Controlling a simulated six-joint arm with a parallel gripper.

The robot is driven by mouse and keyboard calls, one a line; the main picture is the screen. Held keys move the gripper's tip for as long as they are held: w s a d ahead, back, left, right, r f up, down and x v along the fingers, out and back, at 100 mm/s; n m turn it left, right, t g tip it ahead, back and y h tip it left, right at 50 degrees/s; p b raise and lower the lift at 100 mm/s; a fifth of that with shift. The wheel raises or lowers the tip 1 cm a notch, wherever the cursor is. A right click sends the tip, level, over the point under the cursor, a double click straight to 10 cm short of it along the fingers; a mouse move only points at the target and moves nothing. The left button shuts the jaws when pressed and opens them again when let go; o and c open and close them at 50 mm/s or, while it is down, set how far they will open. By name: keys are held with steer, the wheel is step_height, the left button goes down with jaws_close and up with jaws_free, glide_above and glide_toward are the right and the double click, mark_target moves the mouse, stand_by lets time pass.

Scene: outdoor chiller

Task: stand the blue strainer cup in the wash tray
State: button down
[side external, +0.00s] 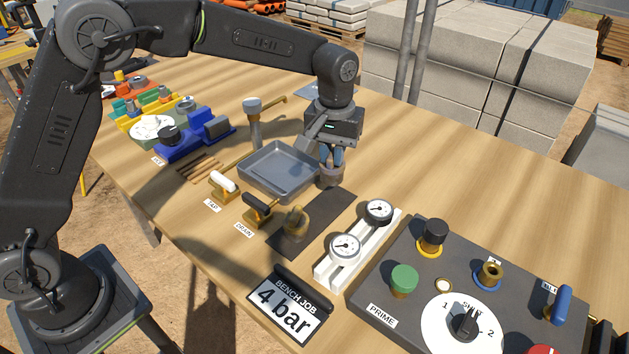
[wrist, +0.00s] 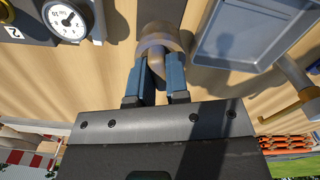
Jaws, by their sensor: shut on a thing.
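My gripper (side external: 331,157) points down just right of the wash tray (side external: 252,173), a shallow grey tray that looks empty. Its blue fingers are shut on the upright brown stem of a small round cup (side external: 331,177), which I take for the strainer cup. The cup looks grey-brown here; I see no clear blue on it. In the wrist view my gripper (wrist: 161,75) has a finger on each side of the stem, and the cup's round rim (wrist: 158,41) shows beyond. The tray (wrist: 205,62) is beside it at upper right. Whether the cup touches the surface below is unclear.
A dark mat (side external: 327,213) with a brass fitting (side external: 295,222) lies in front of the cup. A tap post (side external: 254,125) stands behind the tray. Two gauges (side external: 345,247) and a control panel (side external: 400,318) are at front right. The bench at right rear is clear.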

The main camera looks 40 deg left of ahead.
steer(key=shift+a, duration=0.1)
steer(key=w+a+r+n, duration=0.1)
steer(key=a, duration=0.6)
steer(key=w+a+r+n, duration=0.1)
steer(key=w+a+r, duration=0.1)
steer(key=a, duration=0.6)
steer(key=shift+r, duration=0.2)
steer(key=shift+d, duration=0.1)
steer(key=shift+f, duration=2.5)
steer(key=shift+f, duration=0.35)
steer(key=shift+f, duration=1.15)
steer(key=shift+f, duration=0.2)
steer(key=shift+f, duration=0.75)
